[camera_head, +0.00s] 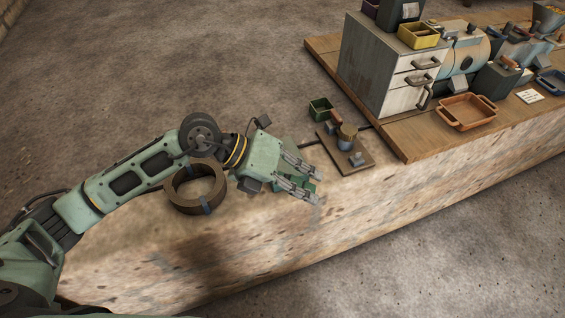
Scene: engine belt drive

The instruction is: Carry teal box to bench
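My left gripper (318,187) reaches in from the left, low over the pale, stained bench surface (375,205). Its two fingers are apart. A small teal-green piece (309,186) shows between and below them, mostly hidden by the fingers. I cannot tell whether it is the teal box, or whether the fingers touch it. A separate small dark green open box (320,108) sits farther back, beside a brown board. My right gripper is not in view.
A brown ring (194,187) stands beside my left wrist. A board (345,154) with small parts lies beyond the gripper. A drawer cabinet (378,70), an orange tray (467,112), a yellow bin (418,36) and machinery crowd the wooden top (405,143). The near right surface is clear.

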